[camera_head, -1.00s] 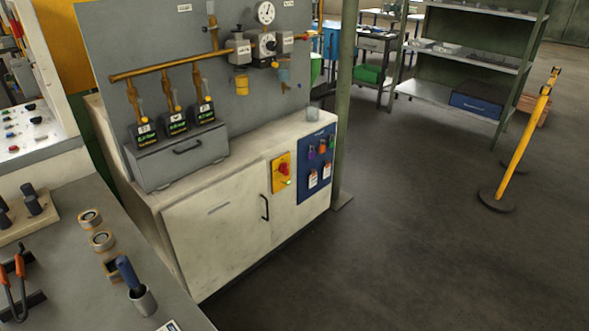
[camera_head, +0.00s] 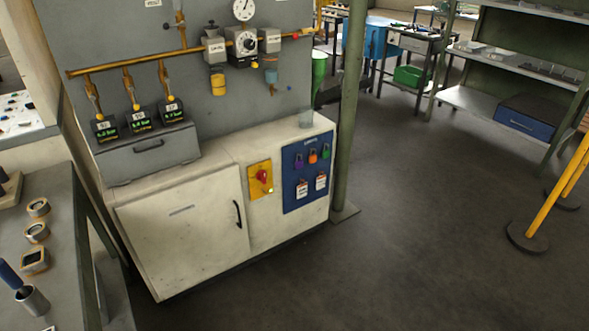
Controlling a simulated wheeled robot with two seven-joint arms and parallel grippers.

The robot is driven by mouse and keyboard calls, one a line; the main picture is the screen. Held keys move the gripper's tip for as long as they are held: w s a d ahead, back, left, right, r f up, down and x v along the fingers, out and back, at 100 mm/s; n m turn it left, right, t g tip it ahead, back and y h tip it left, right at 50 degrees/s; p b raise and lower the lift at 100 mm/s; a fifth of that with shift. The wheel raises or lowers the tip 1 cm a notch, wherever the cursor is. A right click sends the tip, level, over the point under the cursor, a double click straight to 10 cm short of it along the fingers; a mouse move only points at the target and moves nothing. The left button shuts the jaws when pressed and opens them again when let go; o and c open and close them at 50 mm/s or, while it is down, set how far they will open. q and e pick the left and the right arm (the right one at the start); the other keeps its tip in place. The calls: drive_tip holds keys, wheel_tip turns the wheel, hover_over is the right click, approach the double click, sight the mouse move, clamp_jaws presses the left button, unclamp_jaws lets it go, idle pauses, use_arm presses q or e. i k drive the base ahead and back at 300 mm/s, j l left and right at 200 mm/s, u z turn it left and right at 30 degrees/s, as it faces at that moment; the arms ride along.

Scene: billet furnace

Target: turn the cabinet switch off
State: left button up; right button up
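The cabinet (camera_head: 180,240) is white and stands against a grey panel. Its switch (camera_head: 262,176) is a red rotary handle on a yellow plate, on the cabinet's front to the right of the black door handle (camera_head: 238,214). A small lit yellow-green spot (camera_head: 270,190) shows at the lower right of the plate. The exact angle of the red handle is too small to tell. Neither of my grippers is in view.
A blue lockout board (camera_head: 308,172) with padlocks and tags is right of the switch. A green post (camera_head: 349,120) stands at the cabinet's right end. A grey workbench (camera_head: 60,215) is at left. Floor (camera_head: 400,250) in front is clear, with a yellow barrier (camera_head: 552,205) at right.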

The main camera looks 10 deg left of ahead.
sight(261, 175)
drive_tip(key=i+l, duration=0.15)
drive_tip(key=i, duration=0.3)
drive_tip(key=i+l, duration=0.15)
drive_tip(key=i, duration=0.25)
drive_tip(key=i+j+z, duration=0.1)
drive_tip(key=i+j, duration=0.15)
drive_tip(key=i, duration=0.25)
